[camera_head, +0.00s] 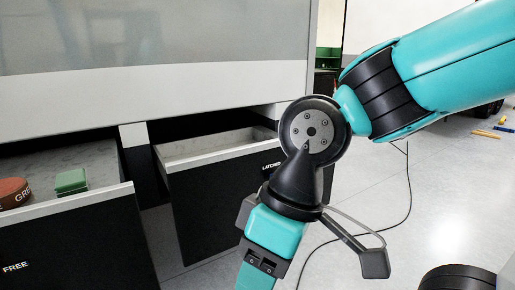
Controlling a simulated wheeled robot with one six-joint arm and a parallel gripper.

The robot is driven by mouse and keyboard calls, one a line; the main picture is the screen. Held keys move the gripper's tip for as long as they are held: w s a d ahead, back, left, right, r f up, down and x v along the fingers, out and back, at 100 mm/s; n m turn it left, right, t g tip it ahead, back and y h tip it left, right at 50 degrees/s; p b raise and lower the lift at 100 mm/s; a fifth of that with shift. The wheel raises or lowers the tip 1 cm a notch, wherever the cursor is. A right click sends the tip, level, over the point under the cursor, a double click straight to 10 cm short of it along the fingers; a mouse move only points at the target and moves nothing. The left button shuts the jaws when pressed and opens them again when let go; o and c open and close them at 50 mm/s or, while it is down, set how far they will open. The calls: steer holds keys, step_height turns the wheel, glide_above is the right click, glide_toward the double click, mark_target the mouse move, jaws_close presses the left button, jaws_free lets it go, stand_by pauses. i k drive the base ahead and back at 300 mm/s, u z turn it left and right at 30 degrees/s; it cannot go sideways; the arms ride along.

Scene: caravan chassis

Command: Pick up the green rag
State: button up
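A small green folded-looking item, which looks like the green rag (71,181), lies in the open left drawer (100,194) near its front edge. My gripper (257,277) hangs at the bottom centre, well to the right of the rag and apart from it. The lower end of my gripper is cut off by the picture's bottom edge, so I cannot see its fingertips or whether it holds anything.
A red-brown disc (14,192) with lettering sits left of the rag. The left drawer reads "FREE". A second open drawer (222,151), marked "LATCHED", stands behind my gripper. A dark cable (409,185) lies on the floor (450,190) at right.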

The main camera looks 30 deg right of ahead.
mark_target(75, 181)
steer(key=u, duration=2.25)
steer(key=i, duration=1)
steer(key=z, duration=2.1)
steer(key=i, duration=0.5)
steer(key=z, duration=0.1)
